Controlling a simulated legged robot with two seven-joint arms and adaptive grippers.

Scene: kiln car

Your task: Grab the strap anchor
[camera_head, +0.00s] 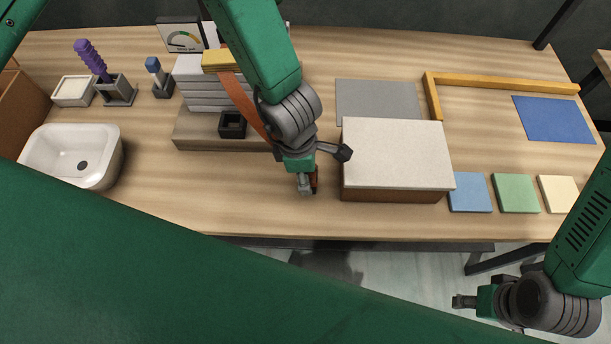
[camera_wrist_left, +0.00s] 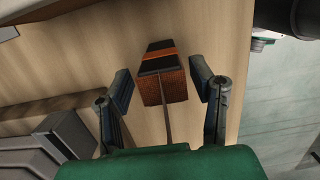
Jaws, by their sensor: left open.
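The strap anchor (camera_wrist_left: 162,82), a small brown block with a black top and an orange stripe, stands on the table in the left wrist view. My left gripper (camera_wrist_left: 160,84) is open, with one finger on each side of the block and visible gaps. In the head view this gripper (camera_head: 307,187) is low over the table's front part and mostly hides the block. An orange strap (camera_head: 240,100) runs down from the stack toward it. My right gripper (camera_head: 465,301) is off the table's front edge at lower right, and its fingers are too small to judge.
A white-topped box (camera_head: 395,155) stands close right of my left gripper. The grey slab stack (camera_head: 203,95) with a yellow block (camera_head: 219,60) is left behind it. A white basin (camera_head: 75,155) is far left. Coloured tiles (camera_head: 515,193) lie at right. Bare table lies between basin and gripper.

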